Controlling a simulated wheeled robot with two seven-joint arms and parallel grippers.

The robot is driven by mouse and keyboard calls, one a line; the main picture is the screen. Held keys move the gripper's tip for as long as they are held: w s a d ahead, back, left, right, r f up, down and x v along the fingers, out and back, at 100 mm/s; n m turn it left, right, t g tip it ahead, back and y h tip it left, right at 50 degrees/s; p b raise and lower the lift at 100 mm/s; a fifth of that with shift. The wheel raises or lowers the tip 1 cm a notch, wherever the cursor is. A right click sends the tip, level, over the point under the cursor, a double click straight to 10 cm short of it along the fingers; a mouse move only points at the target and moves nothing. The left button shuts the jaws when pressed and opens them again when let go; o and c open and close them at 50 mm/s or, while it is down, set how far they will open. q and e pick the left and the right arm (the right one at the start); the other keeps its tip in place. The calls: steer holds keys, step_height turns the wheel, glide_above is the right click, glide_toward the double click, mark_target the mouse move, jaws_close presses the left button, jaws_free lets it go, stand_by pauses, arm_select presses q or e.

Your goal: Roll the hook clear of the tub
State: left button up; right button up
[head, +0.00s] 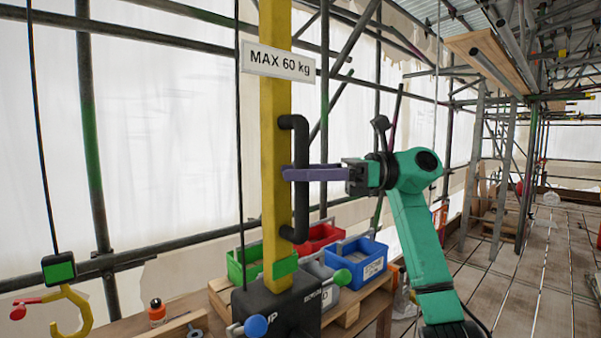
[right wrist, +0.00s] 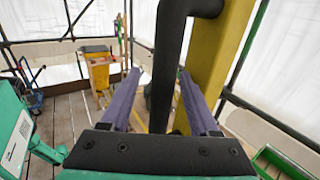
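The yellow hook (head: 72,312) with a red latch hangs from a green-faced block (head: 59,268) on a cable at the lower left. My right gripper (head: 287,173) is at the black handle (head: 301,205) on the yellow post (head: 275,120). In the right wrist view its purple fingers (right wrist: 159,75) stand apart on either side of the handle (right wrist: 168,65), with a gap at the left finger. Coloured tubs stand on the bench: green (head: 243,263), red (head: 318,238), blue (head: 360,258) and a grey one. I cannot tell which is the task's tub. My left gripper is out of view.
A black control box (head: 277,315) with blue and green knobs sits at the post's foot. A sign (head: 279,61) reads MAX 60 kg. Scaffold poles line the back; the plank floor (head: 530,265) at right is largely open.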

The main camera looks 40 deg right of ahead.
steer(key=v, duration=1.4)
steer(key=shift+s+d, duration=0.15)
steer(key=shift+d, duration=0.1)
